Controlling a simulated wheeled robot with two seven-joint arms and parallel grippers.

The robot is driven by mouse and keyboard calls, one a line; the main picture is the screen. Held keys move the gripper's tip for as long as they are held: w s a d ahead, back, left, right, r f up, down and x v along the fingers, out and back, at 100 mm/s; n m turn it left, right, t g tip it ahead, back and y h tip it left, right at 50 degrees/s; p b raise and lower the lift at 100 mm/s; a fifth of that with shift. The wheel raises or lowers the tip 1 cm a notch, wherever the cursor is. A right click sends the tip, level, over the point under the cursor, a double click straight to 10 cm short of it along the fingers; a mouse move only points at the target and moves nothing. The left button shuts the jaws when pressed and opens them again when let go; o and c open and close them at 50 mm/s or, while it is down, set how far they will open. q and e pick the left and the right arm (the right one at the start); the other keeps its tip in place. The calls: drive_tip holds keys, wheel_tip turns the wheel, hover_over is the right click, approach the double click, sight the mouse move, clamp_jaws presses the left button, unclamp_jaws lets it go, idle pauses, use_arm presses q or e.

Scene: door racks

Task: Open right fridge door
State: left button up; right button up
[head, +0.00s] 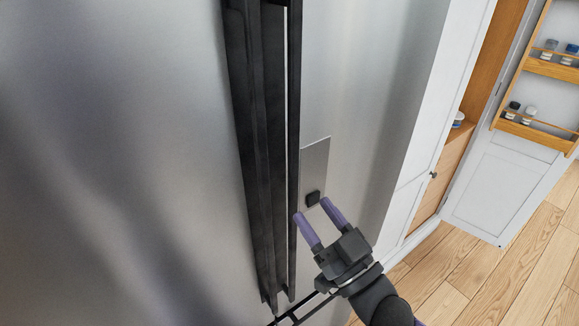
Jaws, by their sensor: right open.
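The right fridge door (355,100) is brushed steel and looks shut. Its long black vertical handle (293,130) runs down its left edge. Beside it stands the dark handle (262,150) of the wide left fridge door (120,160). My right gripper (312,208) has two purple fingers, open and empty. It is in front of the lower part of the right door, just right of the black handle. Its left fingertip overlaps the handle's edge in the picture; I cannot tell if they touch. My left gripper is not in view.
White cabinets (440,120) stand right of the fridge. An open cabinet door with wooden racks (545,68) holds several small jars. Wooden floor (490,265) is clear at lower right.

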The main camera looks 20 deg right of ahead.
sight(295, 186)
drive_tip(key=p+x, duration=0.1)
drive_tip(key=x, duration=0.6)
drive_tip(key=shift+f, duration=0.1)
clamp_jaws()
idle(1.1)
